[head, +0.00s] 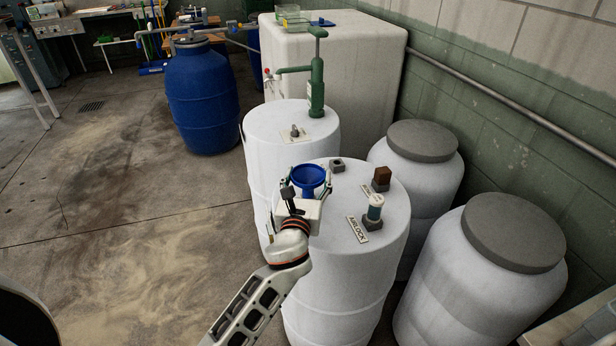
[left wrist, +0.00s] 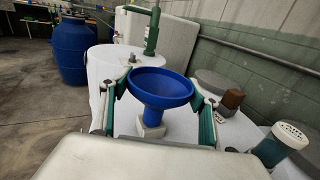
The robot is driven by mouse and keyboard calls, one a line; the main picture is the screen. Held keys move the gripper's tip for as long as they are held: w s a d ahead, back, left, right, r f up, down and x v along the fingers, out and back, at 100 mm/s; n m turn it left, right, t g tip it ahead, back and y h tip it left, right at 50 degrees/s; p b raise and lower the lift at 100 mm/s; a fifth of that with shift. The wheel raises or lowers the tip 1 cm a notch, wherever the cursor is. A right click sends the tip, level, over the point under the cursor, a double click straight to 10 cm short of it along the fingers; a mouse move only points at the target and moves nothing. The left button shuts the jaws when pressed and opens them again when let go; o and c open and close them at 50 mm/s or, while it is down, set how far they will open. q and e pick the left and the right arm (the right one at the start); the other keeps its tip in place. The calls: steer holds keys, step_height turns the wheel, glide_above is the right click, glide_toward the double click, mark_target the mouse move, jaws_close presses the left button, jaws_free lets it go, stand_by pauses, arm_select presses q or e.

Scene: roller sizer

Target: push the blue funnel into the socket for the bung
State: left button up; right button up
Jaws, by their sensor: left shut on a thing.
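My left gripper (head: 307,190) is shut on the blue funnel (head: 309,177), which is upright, wide mouth up, over the near white drum. In the left wrist view the funnel (left wrist: 161,88) sits between the green-padded fingers (left wrist: 160,112). A grey block (left wrist: 152,129) shows below and behind its stem; I cannot tell whether they touch. In the head view a grey socket (head: 337,165) with a dark opening stands on the drum's lid. A brown block (head: 382,174) stands on another grey base with a label too small to read, so I cannot tell which is the bung's socket. My right gripper is not in view.
Two grey-lidded barrels (head: 514,238) (head: 422,140) crowd the right. The floor at left is open.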

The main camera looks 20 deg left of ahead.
arm_select(q)
steer(key=o, duration=1.2)
steer(key=shift+f, duration=0.1)
steer(key=s, duration=0.4)
steer(key=s+d, duration=0.1)
steer(key=s, duration=0.7)
steer(key=shift+d, duration=0.4)
steer(key=shift+a, duration=0.1)
